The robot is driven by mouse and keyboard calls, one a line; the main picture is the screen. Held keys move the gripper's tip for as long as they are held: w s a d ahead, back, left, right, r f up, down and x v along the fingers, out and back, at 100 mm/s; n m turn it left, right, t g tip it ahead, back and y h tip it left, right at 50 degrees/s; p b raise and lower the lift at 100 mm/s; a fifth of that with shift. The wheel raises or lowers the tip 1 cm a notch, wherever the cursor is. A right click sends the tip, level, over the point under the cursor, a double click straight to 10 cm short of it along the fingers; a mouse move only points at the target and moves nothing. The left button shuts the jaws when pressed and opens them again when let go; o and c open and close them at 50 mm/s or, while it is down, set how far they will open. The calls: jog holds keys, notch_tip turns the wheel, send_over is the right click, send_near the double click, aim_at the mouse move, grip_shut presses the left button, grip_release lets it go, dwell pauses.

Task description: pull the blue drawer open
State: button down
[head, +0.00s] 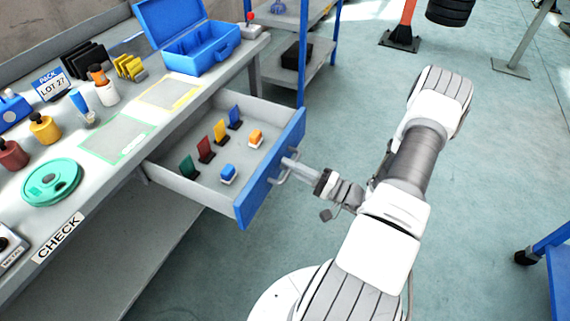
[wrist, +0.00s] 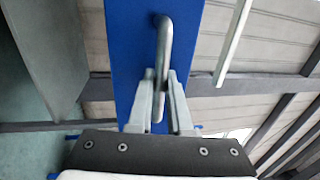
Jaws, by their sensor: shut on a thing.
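The blue drawer (head: 286,150) stands well out from the workbench, its inside showing from above. A metal bar handle (wrist: 162,48) is fixed to its blue front. My gripper (head: 288,168) is at the drawer front from the right and is shut on the handle. In the wrist view my gripper's two fingers (wrist: 160,88) close around the handle bar from either side, and the blue front lies just behind them. The drawer's grey tray holds dividers in green, red, yellow and blue, a small blue block (head: 228,173) and a small orange block (head: 256,137).
The bench top (head: 110,180) carries an open blue toolbox (head: 195,50), a green round container (head: 52,181), bottles and a CHECK label. A blue-post shelf (head: 300,60) stands behind the drawer. The floor right of the drawer is clear around my arm.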

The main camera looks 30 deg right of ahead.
jog(key=c, duration=1.1)
grip_release()
jog(key=shift+s, duration=0.1)
jog(key=p+v, duration=0.1)
jog(key=v, duration=1.6)
jog(key=shift+s+d, duration=0.15)
jog(key=shift+d, duration=0.05)
